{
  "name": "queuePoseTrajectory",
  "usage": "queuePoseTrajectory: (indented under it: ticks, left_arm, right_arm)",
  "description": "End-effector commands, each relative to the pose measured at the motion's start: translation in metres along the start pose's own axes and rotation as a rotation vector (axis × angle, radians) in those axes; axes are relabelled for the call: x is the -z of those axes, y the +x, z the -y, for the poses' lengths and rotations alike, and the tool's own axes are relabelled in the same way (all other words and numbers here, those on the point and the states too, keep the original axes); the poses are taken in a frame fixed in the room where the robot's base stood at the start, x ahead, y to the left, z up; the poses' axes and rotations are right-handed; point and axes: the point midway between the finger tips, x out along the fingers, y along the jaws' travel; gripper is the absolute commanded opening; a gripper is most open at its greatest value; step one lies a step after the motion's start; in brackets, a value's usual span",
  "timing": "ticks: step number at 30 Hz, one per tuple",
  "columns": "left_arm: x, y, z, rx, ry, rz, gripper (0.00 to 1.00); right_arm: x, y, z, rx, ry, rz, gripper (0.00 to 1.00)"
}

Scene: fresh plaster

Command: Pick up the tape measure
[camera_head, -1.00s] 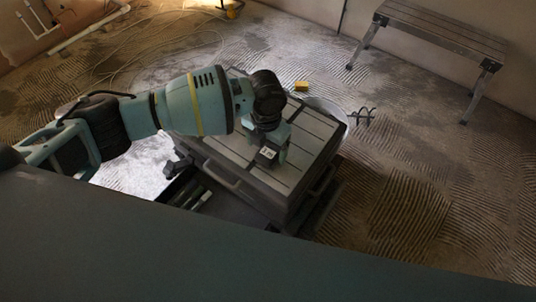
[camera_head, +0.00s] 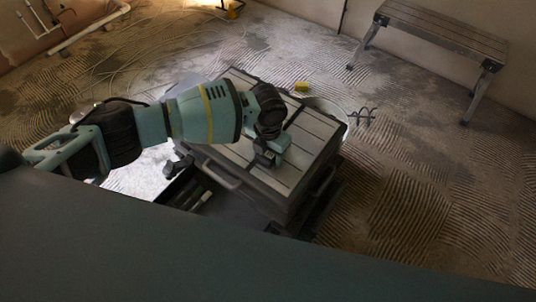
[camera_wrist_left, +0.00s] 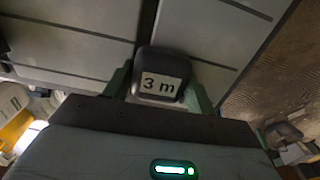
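The tape measure (camera_wrist_left: 160,75) is a dark, rounded block with a white "3 m" label, seen in the left wrist view on the near side of the grey case top. My left gripper (camera_wrist_left: 161,88) has one green finger on either side of it, very close to its sides. I cannot tell whether the fingers press on it. In the head view my left gripper (camera_head: 270,152) is low over the grey case (camera_head: 305,150), and the tape measure is mostly hidden by it there. My right gripper is not in view.
A small yellow object (camera_head: 301,86) lies behind the case. A bucket rim (camera_head: 335,108) with a spiral mixer (camera_head: 362,117) is at its right. A grey step bench (camera_head: 440,35) stands at the back right. Pale sheeting (camera_head: 140,172) lies left of the case.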

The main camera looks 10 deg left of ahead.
Motion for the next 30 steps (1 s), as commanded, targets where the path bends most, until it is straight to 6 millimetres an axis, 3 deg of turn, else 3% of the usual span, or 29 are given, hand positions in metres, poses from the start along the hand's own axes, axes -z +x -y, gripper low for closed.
queuePoseTrajectory:
  ticks: [1, 6, 17, 25, 30]
  left_arm:
    - [0.000, 0.000, 0.000, 0.000, 0.000, 0.000, 0.48]
    - [0.000, 0.000, 0.000, 0.000, 0.000, 0.001, 0.28]
    - [0.000, -0.005, 0.000, 0.000, -0.001, 0.001, 0.28]
    - [-0.001, -0.040, 0.000, 0.000, 0.003, 0.004, 0.28]
    - [0.013, -0.039, 0.041, 0.003, 0.008, 0.000, 0.28]
  right_arm:
    - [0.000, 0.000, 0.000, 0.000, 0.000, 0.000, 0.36]
    - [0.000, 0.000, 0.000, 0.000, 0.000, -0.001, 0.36]
    - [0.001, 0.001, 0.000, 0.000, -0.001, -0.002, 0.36]
    - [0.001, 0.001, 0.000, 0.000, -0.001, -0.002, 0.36]
    - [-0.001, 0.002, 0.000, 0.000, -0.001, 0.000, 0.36]
